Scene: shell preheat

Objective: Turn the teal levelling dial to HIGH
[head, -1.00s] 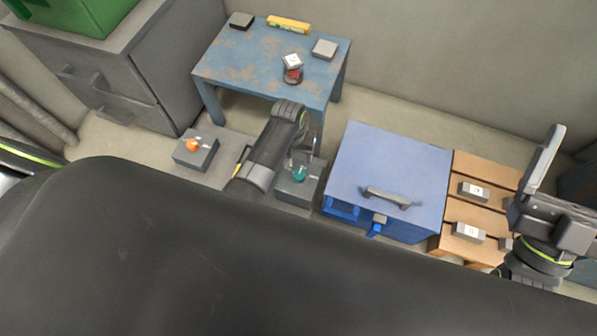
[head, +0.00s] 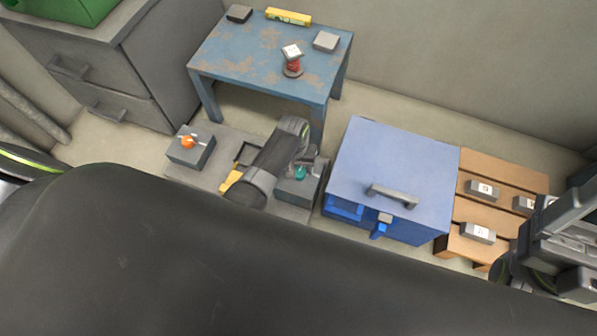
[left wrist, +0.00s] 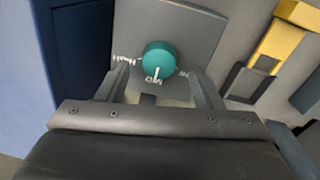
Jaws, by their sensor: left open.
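The teal levelling dial (left wrist: 159,57) sits on a grey box (left wrist: 190,22) and shows in the left wrist view. Its white mark points down at the MID label. The HIGH label is to the left of the dial; the label to the right is partly hidden by a finger. My left gripper (left wrist: 157,76) is open, with one finger on each side of the dial's near edge; I cannot tell whether they touch it. In the head view the dial (head: 300,173) is partly hidden by my left gripper (head: 303,160). My right gripper (head: 562,225) is at the right edge, its jaws unclear.
A blue cabinet (head: 392,155) with a handle stands just right of the dial's box. A grey box with an orange knob (head: 188,142) is to the left, and a yellow part (head: 230,178) lies between. A worn blue table (head: 262,48) and a slatted wooden stand (head: 490,213) are nearby.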

